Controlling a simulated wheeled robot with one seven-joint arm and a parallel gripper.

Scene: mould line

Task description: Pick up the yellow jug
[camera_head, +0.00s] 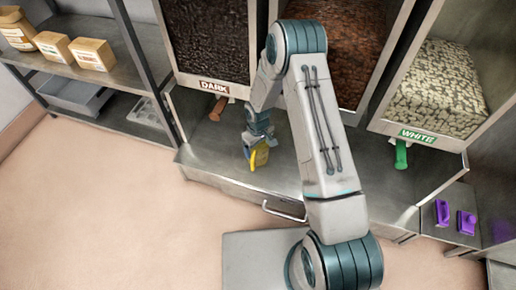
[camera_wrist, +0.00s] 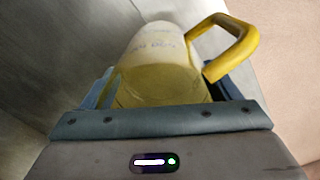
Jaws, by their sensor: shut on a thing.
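The yellow jug (camera_head: 260,156) is at my gripper (camera_head: 258,138), in front of the dark chocolate bin in the head view. In the wrist view the jug (camera_wrist: 160,60) has a pale, see-through body with faint lettering and a thick yellow handle at the right. My gripper (camera_wrist: 165,100) is shut on the jug's body, with a jaw on each side of it. The fingertips are partly hidden by the jug. I cannot tell from these frames whether the jug touches the steel counter (camera_head: 222,158).
Bins labelled dark (camera_head: 213,40), an unlabelled-looking brown one (camera_head: 345,40) partly behind my arm, and white (camera_head: 440,90) line the back. A green scoop handle (camera_head: 401,154) and an orange-brown one (camera_head: 218,108) stick out. Purple items (camera_head: 466,222) lie right. Shelves (camera_head: 85,70) stand left; floor is clear.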

